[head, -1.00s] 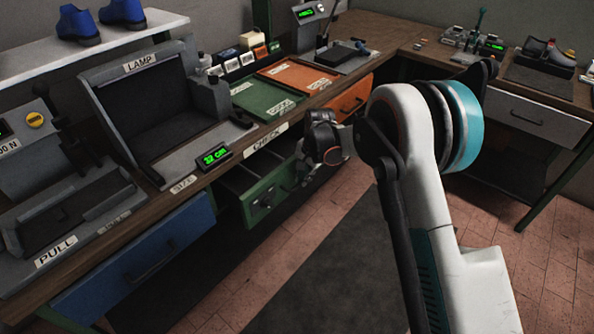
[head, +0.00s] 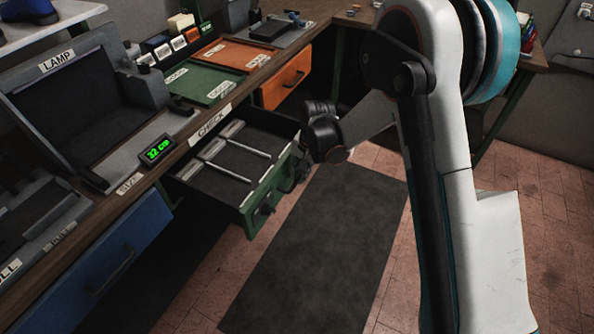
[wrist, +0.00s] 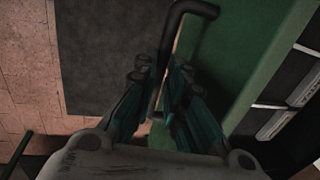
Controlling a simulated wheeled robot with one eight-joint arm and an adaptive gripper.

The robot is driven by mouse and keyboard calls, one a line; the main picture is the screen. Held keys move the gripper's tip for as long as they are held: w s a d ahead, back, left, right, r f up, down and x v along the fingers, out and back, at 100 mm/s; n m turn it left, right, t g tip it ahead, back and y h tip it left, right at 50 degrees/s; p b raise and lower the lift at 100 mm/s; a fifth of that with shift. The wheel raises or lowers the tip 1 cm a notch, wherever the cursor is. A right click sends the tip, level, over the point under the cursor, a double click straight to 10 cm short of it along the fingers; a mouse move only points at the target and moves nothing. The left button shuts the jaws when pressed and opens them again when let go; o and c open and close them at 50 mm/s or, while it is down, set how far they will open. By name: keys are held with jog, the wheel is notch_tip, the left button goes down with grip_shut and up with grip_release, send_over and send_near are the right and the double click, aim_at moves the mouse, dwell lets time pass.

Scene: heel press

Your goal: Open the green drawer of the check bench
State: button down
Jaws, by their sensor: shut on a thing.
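The green drawer (head: 262,207) of the check bench (head: 215,126) stands well out from under the bench top. Light-coloured dividers and rods lie inside it. In the wrist view its green front (wrist: 232,60) fills the right part, with a dark bar handle (wrist: 168,58) along it. My gripper (wrist: 163,92) is shut on the handle, one finger on each side of the bar. In the head view my gripper (head: 296,178) is at the drawer's front, partly hidden by my wrist.
A blue drawer (head: 115,265) at the left and an orange drawer (head: 287,79) farther back are shut. A dark mat (head: 318,250) lies on the tiled floor before the bench, clear of objects. Green and orange trays (head: 205,84) lie on the bench top.

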jog(key=c, duration=1.7)
grip_release()
jog(key=shift+o, duration=0.2)
notch_tip(320, 180, up, 12)
jog(key=d, duration=0.2)
jog(key=shift+s, duration=0.4)
jog(key=shift+f, duration=0.1)
